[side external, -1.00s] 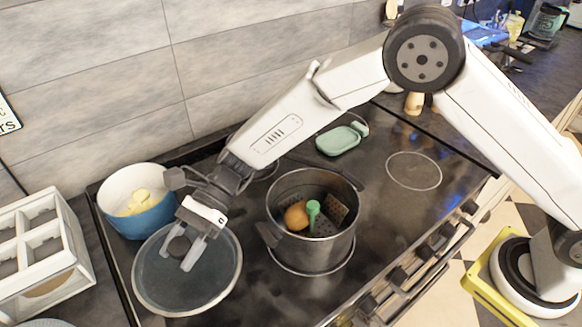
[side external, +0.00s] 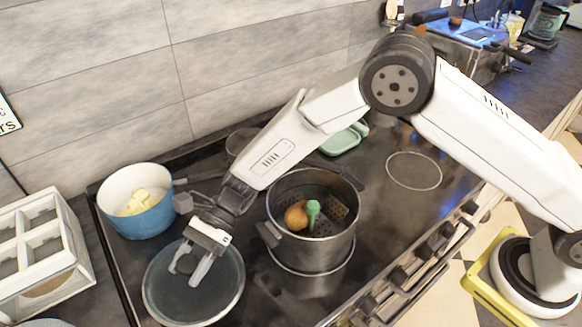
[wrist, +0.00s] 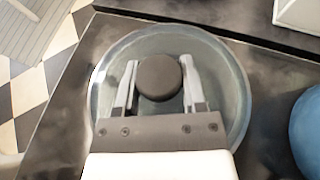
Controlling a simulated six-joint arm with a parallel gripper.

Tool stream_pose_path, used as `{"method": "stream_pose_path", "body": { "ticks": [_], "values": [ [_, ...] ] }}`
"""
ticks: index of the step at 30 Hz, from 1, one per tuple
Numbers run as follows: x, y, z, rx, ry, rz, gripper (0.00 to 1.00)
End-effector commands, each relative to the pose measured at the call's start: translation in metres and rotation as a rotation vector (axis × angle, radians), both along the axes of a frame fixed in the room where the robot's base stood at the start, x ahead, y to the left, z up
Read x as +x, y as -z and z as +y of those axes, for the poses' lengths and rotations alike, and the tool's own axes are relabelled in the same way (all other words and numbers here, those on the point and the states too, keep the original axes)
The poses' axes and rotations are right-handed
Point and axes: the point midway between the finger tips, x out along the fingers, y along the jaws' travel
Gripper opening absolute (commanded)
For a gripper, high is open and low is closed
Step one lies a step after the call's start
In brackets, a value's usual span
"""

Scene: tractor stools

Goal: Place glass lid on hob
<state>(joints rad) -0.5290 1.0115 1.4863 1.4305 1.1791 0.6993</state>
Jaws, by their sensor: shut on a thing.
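The glass lid (side external: 215,298) is a round clear disc with a metal rim and a dark knob. It lies low over the front-left part of the black hob (side external: 300,296); I cannot tell whether it touches the surface. My gripper (side external: 191,274) is shut on the lid's knob, with a white finger on each side of it. In the wrist view the lid (wrist: 225,110) spreads out around the knob (wrist: 159,77), which sits between the fingertips of my gripper (wrist: 160,85).
A blue pot (side external: 152,218) with yellow pieces stands behind the lid. A steel pot (side external: 312,247) holding a brown item and a green-handled utensil stands to its right. A white crate (side external: 52,252) is at the left. A green dish (side external: 345,140) lies at the back.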

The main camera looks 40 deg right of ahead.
Motion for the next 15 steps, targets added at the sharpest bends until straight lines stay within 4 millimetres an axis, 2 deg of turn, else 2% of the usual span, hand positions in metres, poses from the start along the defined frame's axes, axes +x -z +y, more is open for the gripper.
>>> {"method": "stream_pose_path", "body": {
  "ticks": [7,15],
  "values": [
    [0.0,0.024,0.0,0.0,0.0,0.0,0.0],
    [0.0,0.027,0.0,0.002,0.0,-0.002,0.0]
  ]
}}
